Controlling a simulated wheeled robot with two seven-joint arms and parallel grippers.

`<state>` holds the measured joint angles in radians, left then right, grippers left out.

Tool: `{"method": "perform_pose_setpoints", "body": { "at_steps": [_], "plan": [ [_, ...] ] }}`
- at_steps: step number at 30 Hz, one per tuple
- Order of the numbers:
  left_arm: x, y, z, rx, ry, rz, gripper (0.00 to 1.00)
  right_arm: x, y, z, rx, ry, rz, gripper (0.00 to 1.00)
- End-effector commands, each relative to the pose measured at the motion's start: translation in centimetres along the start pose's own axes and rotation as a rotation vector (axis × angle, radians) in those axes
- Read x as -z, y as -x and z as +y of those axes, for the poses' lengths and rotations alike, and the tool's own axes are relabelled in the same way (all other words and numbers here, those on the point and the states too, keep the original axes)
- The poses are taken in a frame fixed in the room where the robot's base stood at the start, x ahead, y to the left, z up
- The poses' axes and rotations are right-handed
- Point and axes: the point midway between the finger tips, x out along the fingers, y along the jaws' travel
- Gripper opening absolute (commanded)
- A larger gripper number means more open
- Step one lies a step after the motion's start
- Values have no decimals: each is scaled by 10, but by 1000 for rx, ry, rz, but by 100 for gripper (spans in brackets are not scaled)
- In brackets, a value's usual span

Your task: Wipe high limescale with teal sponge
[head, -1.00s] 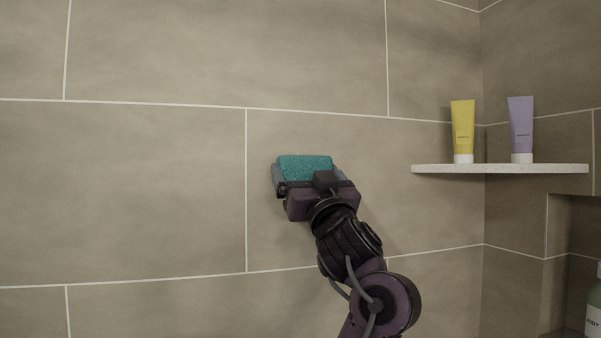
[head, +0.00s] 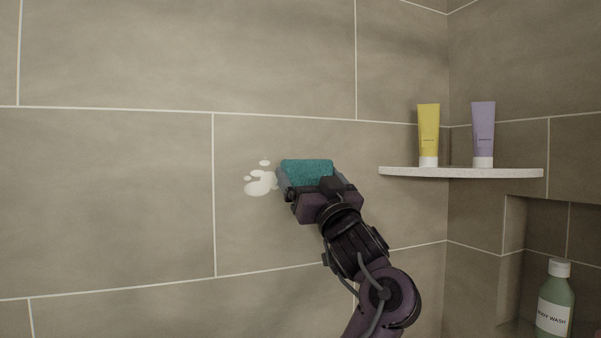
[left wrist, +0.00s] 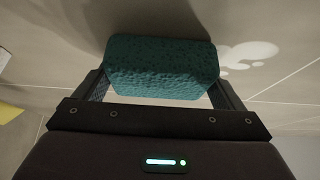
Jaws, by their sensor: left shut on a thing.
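The teal sponge (head: 307,172) is held between the fingers of my left gripper (head: 311,188), in front of the tiled wall. It also shows in the left wrist view (left wrist: 161,68), gripped on both sides by the fingers of the left gripper (left wrist: 165,90). White limescale patches (head: 261,181) show on the wall just left of the sponge; the left wrist view shows them to the right of the sponge (left wrist: 248,56). The sponge may cover part of them. I cannot tell whether the sponge touches the wall. My right gripper is not in view.
A corner shelf (head: 460,173) to the right holds a yellow tube (head: 428,135) and a purple tube (head: 483,135). A green body wash bottle (head: 555,300) stands in a niche at the lower right. The wall to the left is bare.

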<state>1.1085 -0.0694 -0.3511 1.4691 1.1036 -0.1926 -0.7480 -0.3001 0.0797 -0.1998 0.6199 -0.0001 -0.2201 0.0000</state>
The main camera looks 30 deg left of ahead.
Motion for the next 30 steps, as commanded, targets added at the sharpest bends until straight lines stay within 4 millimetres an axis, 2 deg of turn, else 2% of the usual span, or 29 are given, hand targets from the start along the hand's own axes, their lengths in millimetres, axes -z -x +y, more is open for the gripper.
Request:
{"method": "perform_pose_setpoints", "body": {
  "at_steps": [8, 18, 26, 30],
  "plan": [
    [-2, 2, -2, 2, -1, -2, 72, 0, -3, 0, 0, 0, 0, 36],
    [-3, 1, -32, 3, -1, -2, 72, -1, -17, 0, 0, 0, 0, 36],
    [-3, 0, -41, 3, -1, -4, 72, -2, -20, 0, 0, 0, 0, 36],
    [-3, 1, -53, 5, 1, -3, 72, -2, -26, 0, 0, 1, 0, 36]
  ]
}}
